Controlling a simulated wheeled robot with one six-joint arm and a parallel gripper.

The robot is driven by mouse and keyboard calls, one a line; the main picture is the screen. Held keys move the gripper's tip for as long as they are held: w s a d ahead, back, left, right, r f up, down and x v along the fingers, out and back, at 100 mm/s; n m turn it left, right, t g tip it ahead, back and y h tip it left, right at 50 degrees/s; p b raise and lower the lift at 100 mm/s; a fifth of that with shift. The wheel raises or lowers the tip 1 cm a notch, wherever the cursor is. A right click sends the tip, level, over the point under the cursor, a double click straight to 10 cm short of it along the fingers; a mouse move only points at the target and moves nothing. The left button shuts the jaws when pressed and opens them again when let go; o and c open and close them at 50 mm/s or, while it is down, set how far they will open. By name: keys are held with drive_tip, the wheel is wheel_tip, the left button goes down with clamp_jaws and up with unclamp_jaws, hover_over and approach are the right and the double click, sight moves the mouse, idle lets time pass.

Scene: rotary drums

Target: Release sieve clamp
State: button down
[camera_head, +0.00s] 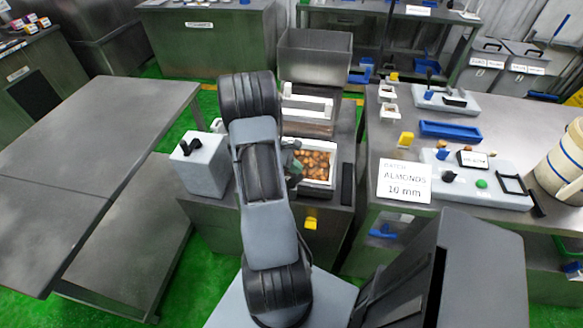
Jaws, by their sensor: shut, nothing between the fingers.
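The sieve unit is a grey machine in the middle, with an open white-rimmed tray (333,165) holding brown nuts. White-framed sieve parts (305,104) sit behind that tray. My arm comes down in front and hides the left part of the unit. A small part of my gripper (294,165) shows at the left edge of the nut tray, right of my arm; it is shut with nothing in it. I cannot tell whether it touches the tray. A yellow piece (310,222) is on the machine's front. I cannot make out the sieve clamp for certain.
A grey box with black knobs (203,163) stands left of my arm. A right-hand bench holds a sign reading "ALMONDS 10 mm" (405,182), a control panel (483,186) and a blue tray (450,130). A bare grey table (105,135) is at left, with green floor between.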

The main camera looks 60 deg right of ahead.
drive_tip(key=shift+s, duration=0.7)
idle(0.4)
idle(1.3)
drive_tip(key=v, duration=1.3)
drive_tip(key=shift+w+r+b, duration=0.3)
drive_tip(key=shift+b, duration=0.1)
